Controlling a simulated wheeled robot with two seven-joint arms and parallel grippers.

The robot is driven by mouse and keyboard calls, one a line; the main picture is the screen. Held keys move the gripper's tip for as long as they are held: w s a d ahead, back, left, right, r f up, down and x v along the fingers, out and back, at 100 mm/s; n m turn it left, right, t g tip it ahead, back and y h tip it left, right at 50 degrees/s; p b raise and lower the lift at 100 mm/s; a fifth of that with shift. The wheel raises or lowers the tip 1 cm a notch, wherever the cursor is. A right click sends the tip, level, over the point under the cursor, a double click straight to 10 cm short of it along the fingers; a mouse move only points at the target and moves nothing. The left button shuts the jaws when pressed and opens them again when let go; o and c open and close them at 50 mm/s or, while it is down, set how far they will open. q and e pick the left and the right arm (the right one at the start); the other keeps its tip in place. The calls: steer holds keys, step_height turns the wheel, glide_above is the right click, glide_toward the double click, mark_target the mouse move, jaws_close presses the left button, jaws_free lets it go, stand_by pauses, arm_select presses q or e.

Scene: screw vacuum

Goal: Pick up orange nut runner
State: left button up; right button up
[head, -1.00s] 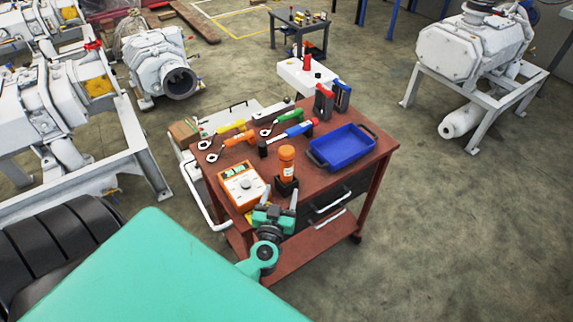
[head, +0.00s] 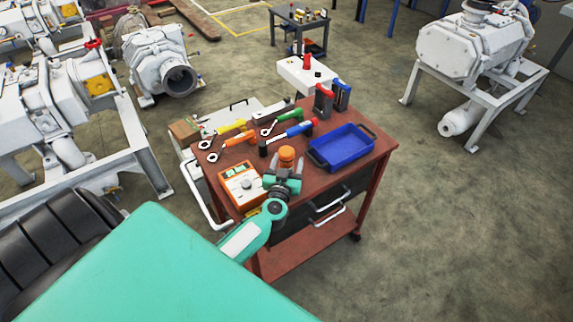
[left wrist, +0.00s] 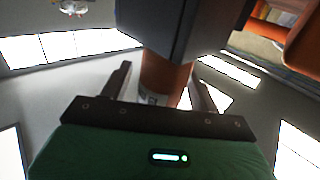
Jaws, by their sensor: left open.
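The orange nut runner (head: 287,153) stands upright at the near edge of the brown tool cart; only its orange top shows clearly in the head view, with its lower part hidden behind my gripper. My left gripper (head: 283,175) is open at its near side, pointing at it. In the left wrist view, the orange body (left wrist: 165,78) shows between the two spread fingers of my left gripper (left wrist: 160,85), with a dark grey block attached at one end. No clear contact with the fingers shows. My right gripper is not in view.
The brown cart (head: 330,191) also holds an orange-and-white meter (head: 243,186) just left of my gripper, a blue tray (head: 342,146) to the right, several coloured-handled tools behind, and a red tool (head: 323,100) at the back. Open floor lies to the right.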

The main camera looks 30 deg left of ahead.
arm_select(q)
steer(key=shift+c, duration=1)
steer(key=shift+r, duration=0.1)
jaws_close()
steer(key=shift+r, duration=0.1)
step_height(320, 180, up, 12)
steer(key=p, duration=0.5)
steer(key=shift+p, duration=0.35)
step_height(320, 180, up, 8)
steer(key=p, duration=0.1)
